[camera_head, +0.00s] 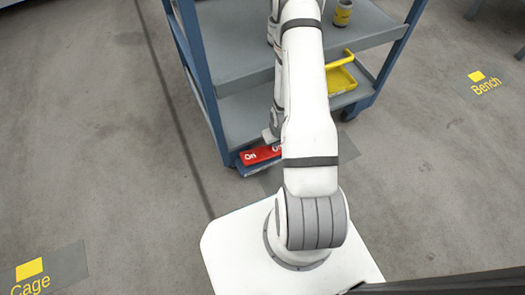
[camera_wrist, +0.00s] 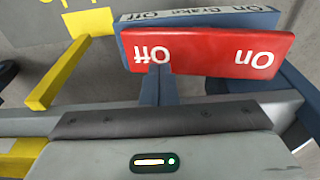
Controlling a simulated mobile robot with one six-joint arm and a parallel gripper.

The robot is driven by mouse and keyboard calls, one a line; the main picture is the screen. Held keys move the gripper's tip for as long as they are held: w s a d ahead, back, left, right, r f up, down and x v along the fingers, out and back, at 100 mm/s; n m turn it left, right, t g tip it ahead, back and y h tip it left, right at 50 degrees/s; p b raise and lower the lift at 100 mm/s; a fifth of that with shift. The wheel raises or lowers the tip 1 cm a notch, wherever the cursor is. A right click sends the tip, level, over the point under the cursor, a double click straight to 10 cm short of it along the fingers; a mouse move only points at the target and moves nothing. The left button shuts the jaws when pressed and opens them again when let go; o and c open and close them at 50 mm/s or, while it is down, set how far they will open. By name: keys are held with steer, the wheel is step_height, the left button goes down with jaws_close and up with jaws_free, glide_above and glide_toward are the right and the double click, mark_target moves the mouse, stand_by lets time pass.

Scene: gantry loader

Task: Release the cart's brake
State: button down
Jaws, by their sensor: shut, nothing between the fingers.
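The brake pedal (camera_head: 262,154) is a red rocker low on the cart's front, marked On at the left in the head view; my arm partly covers its right side. In the wrist view the pedal (camera_wrist: 210,56) appears upside down, with Off at the left and On at the right. A label plate reading On, Brake, Off (camera_wrist: 200,17) lies along it. My gripper (camera_wrist: 157,72) is shut and empty, its fingertips overlapping the edge of the Off half. I cannot tell whether they touch it. My gripper (camera_head: 271,135) is partly hidden by my arm in the head view.
The cart has a blue frame (camera_head: 200,75) and grey shelves (camera_head: 232,50). A yellow handled tray (camera_head: 340,78) is on its lower shelf, and a banded cup (camera_head: 342,13) stands above. Floor signs mark Cage (camera_head: 48,270) and Bench (camera_head: 485,84). Open floor lies left and right.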

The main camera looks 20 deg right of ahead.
step_height(320, 180, up, 6)
steer(key=p, duration=0.3)
steer(key=shift+f+p, duration=0.2)
steer(key=shift+p, duration=0.15)
stand_by(0.3)
